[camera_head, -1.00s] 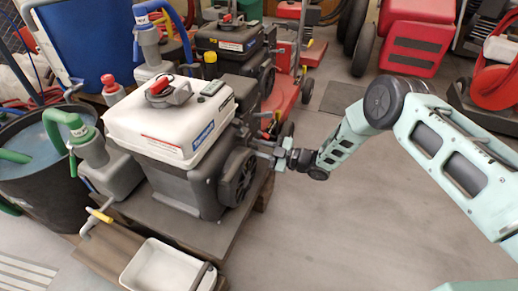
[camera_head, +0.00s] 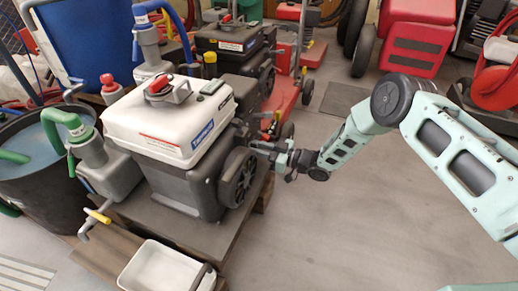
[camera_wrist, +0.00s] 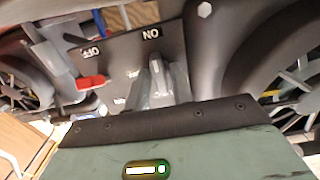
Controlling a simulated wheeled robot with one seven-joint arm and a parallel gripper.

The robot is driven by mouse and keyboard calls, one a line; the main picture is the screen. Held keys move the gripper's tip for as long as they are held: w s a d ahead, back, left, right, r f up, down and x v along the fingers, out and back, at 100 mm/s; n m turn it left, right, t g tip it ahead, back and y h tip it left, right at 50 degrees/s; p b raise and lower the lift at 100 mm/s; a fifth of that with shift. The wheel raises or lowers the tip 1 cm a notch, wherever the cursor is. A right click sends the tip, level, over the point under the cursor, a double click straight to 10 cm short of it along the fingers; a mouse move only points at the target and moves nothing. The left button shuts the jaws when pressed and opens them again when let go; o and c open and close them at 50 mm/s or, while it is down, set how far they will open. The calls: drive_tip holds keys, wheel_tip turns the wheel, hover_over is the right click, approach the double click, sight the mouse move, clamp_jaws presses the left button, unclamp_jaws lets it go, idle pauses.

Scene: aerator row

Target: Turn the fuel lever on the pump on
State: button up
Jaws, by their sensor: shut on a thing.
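The pump (camera_head: 170,135) has a white top and a dark body, and stands on a low pallet. My gripper (camera_head: 262,148) is at its right side. In the wrist view, a dark control plate (camera_wrist: 120,58) carries "OFF" at left and "ON" at right, both upside down or tilted. A red lever (camera_wrist: 90,82) sits by the OFF mark, apart from my fingers. My gripper (camera_wrist: 157,72) also shows there, its grey fingers closed at the plate below the ON mark. They are shut on a small lever, mostly hidden between them.
A white tray (camera_head: 160,268) lies in front of the pump. A black water tub (camera_head: 35,190) stands at left. Another engine unit (camera_head: 235,40) and red machines stand behind. The floor (camera_head: 340,235) at right is clear.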

drive_tip(key=shift+f, duration=0.1)
idle(0.3)
drive_tip(key=o, duration=0.7)
drive_tip(key=shift+d, duration=0.15)
drive_tip(key=p+v, duration=0.5)
drive_tip(key=v, duration=1.2)
drive_tip(key=shift+s+d, duration=0.1)
drive_tip(key=shift+s, duration=0.05)
